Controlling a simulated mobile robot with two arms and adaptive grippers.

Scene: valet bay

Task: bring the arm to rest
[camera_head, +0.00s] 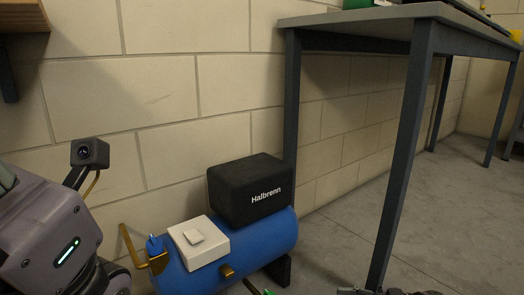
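A part of my own arm or body, grey-purple with a lit green strip, fills the lower left of the head view. A small camera on a bracket stands beside it. No fingers of my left gripper show. Small dark parts (378,291) just break the bottom edge, right of centre; they may be the top of my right gripper, but too little shows to tell its state or whether it holds anything.
A blue compressor tank (279,235) with a black "Halbrenn" housing (250,190) and a white box (199,243) stands by the block wall. A grey workbench (395,17) on dark legs is at right. Bare concrete floor (440,225) lies under and before it.

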